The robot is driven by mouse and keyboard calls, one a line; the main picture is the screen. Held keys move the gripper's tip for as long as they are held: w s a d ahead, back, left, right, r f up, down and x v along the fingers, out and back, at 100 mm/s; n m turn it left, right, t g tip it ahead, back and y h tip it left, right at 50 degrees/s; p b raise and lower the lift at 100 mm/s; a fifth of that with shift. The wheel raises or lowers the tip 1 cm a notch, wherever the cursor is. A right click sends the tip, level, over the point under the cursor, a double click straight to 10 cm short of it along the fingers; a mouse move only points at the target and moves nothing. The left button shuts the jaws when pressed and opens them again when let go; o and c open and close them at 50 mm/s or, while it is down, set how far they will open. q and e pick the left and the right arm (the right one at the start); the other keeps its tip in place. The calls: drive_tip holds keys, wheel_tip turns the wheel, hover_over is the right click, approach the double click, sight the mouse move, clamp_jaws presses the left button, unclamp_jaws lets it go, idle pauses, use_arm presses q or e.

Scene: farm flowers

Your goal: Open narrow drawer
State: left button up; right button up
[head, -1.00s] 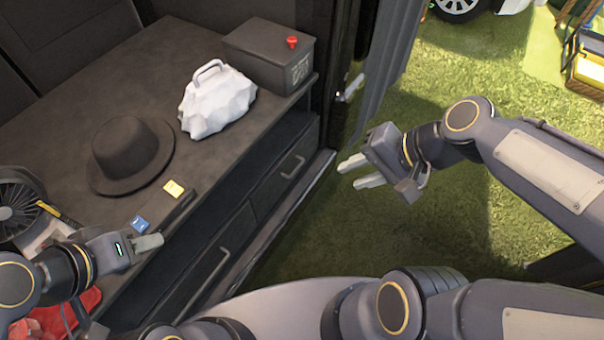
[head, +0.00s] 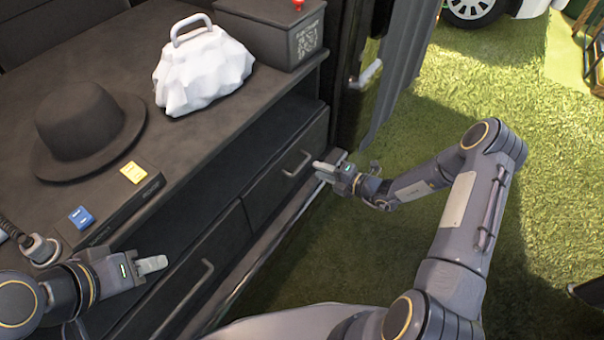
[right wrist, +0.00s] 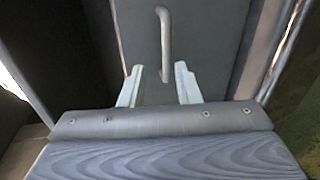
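The narrow drawer (head: 285,172) is the dark front at the right end of the cabinet, and it looks closed. Its grey bar handle (head: 299,165) shows in the head view. In the right wrist view the handle (right wrist: 163,45) stands upright ahead of the fingertips, roughly centred between them. My right gripper (head: 321,169) is open and empty, close in front of the handle; its fingers also show in the right wrist view (right wrist: 158,82). I cannot tell whether they touch the drawer front. My left gripper (head: 155,264) is above the wider drawer (head: 180,275), and its finger gap is not clear.
The cabinet top holds a dark hat (head: 85,130), a white crumpled bag (head: 203,70), a dark box (head: 268,35) and blue and yellow tags. A door frame and grey panel (head: 403,60) stand right of the drawer. Open grass (head: 450,100) lies to the right.

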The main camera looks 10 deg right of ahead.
sight(302, 164)
drive_tip(key=shift+m, duration=0.3)
drive_tip(key=x, duration=0.2)
drive_tip(key=b+x, duration=0.1)
drive_tip(key=x, duration=0.2)
drive_tip(key=f+b+x, duration=0.1)
drive_tip(key=x, duration=0.2)
drive_tip(key=shift+d, duration=0.1)
clamp_jaws()
